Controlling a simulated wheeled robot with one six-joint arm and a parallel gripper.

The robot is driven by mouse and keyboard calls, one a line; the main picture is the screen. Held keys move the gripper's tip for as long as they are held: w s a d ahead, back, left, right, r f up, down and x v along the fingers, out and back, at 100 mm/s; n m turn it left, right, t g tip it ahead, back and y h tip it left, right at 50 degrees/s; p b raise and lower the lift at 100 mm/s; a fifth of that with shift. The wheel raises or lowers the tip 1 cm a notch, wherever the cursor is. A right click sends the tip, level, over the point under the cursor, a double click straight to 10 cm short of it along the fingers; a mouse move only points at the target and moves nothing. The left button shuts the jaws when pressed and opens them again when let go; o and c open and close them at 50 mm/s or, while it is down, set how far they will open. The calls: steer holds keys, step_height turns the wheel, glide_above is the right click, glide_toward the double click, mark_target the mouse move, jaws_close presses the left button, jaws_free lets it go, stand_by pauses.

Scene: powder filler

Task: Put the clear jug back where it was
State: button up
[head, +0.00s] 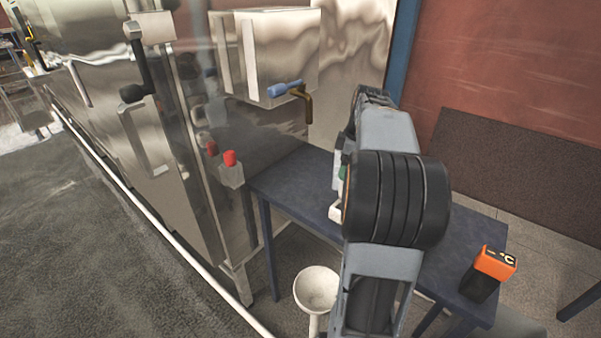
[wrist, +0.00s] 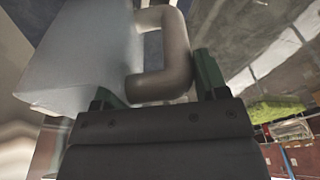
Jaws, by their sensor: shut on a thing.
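In the wrist view the clear jug (wrist: 85,55) looks pale and cloudy and fills the upper left, tilted in the picture. Its thick rounded handle (wrist: 178,55) passes between the green fingers of my gripper (wrist: 157,88), which is shut on it. In the head view my arm hides most of the gripper and jug. Only small pale and green bits show at the arm's left edge, above the dark blue table (head: 290,186). I cannot tell from there whether the jug touches the table.
The steel filler machine (head: 190,130) stands left of the table, with a blue-handled tap (head: 286,88) and a red button (head: 230,158). A black and orange device (head: 488,272) sits on the table's near right corner. A white bowl-shaped thing (head: 316,287) stands low in front of the table.

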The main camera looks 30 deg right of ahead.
steer(key=w+a+p, duration=0.2)
steer(key=w, duration=0.5)
steer(key=w+a+p, duration=0.1)
steer(key=w+a, duration=0.2)
steer(key=w, duration=0.3)
step_height(320, 180, down, 7)
steer(key=w, duration=0.1)
steer(key=shift+w, duration=0.15)
steer(key=shift+f, duration=0.15)
